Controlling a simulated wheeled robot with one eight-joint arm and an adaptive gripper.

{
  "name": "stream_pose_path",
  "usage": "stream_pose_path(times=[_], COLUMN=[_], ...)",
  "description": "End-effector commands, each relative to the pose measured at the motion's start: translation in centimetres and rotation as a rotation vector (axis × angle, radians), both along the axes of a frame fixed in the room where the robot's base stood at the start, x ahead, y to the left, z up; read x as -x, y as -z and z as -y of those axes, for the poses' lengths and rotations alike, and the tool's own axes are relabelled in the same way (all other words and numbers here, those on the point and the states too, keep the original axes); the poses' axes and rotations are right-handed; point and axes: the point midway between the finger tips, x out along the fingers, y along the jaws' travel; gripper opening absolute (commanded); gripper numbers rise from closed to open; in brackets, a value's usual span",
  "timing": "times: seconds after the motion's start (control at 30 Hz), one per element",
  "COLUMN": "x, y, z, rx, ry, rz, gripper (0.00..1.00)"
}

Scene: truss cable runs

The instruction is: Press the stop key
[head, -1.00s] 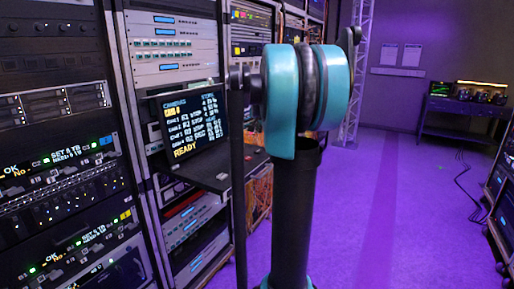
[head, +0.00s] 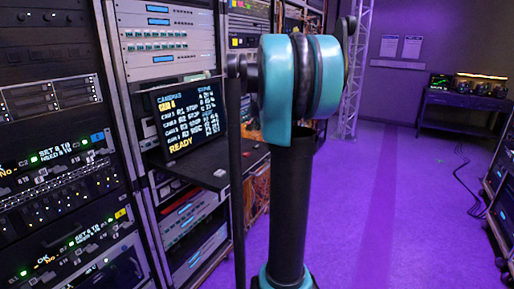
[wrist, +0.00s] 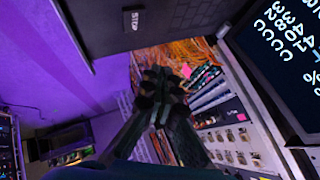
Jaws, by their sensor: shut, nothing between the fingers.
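The stop key (wrist: 134,20) is a small dark key with a white STOP label on the dark shelf panel, at the top of the wrist view. In the head view a small pale spot on the shelf (head: 221,172) looks like this key, too small to read. My gripper (wrist: 158,76) is shut and empty in the middle of the wrist view. Its tips show below and right of the stop key in the picture, apart from it. The gripper is not visible in the head view, where my arm fills the middle.
A monitor (head: 190,116) showing a CAMERAS list and READY stands over the shelf. Equipment racks (head: 60,130) line the left side. Orange cables (wrist: 165,55) hang behind my gripper. A bench (head: 458,110) stands at the far right. The purple floor is open at right.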

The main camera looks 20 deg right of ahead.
Motion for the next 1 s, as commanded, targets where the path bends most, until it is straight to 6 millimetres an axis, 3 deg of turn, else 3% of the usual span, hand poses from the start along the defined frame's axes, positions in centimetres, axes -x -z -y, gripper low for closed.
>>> stream_pose_path(times=[0.4,1.0], x=[0.0,0.0], y=[4.8,5.7], z=[0.0,0.0], rx=[0.000,0.000], ry=[0.000,0.000], rz=[0.000,0.000], gripper=[0.00,0.00])
